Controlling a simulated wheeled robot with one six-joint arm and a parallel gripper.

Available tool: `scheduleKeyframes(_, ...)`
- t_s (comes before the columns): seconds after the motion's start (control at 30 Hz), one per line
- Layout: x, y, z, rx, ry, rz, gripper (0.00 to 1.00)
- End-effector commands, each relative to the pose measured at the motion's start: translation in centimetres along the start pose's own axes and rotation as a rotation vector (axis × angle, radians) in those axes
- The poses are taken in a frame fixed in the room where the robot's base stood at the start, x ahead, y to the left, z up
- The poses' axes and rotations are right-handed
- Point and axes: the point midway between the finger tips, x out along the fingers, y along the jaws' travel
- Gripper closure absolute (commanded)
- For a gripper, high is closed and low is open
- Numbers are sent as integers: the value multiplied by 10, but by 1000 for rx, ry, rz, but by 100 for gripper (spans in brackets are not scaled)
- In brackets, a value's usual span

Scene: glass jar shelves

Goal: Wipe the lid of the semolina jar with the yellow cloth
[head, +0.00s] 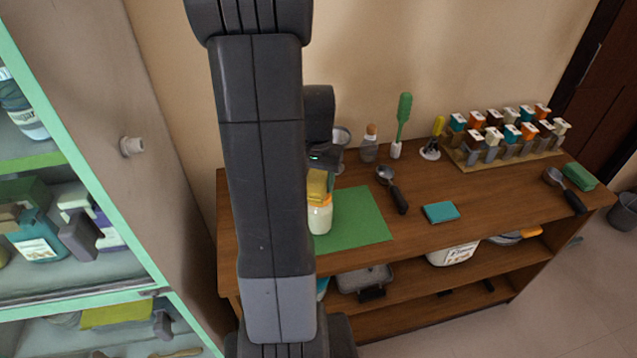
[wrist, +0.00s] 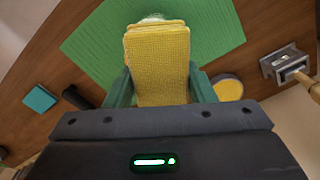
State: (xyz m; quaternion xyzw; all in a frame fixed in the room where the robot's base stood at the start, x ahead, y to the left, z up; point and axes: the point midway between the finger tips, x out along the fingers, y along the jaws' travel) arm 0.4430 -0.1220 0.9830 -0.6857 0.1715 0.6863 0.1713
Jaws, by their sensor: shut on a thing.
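The yellow cloth (wrist: 158,62) is folded into a block and held between the two green fingers of my gripper (wrist: 160,90) in the wrist view. In the head view the cloth (head: 317,184) is at the top of a jar (head: 320,216) with pale contents and an orange band near its top. The jar stands on the green mat (head: 362,218). Whether the cloth touches the lid I cannot tell. I cannot read a label on the jar. My arm hides the left part of the mat. In the wrist view the cloth hides most of the jar.
A teal sponge (head: 441,212) and a dark-handled scoop (head: 393,190) lie right of the mat. A corked bottle (head: 369,148) and a green brush (head: 403,118) stand behind. A rack of small jars (head: 508,150) is at the right. A green-framed cabinet (head: 106,213) stands left.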

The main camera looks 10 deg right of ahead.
Motion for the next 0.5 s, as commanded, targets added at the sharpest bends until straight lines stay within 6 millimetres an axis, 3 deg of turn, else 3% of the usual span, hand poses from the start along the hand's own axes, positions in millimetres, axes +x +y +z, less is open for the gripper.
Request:
scheduleKeyframes(0.27, 0, 1, 1, 0, 1, 0, 69)
scheduleKeyframes(0.5, 1, 8, 15, 0, 1, -1, 69)
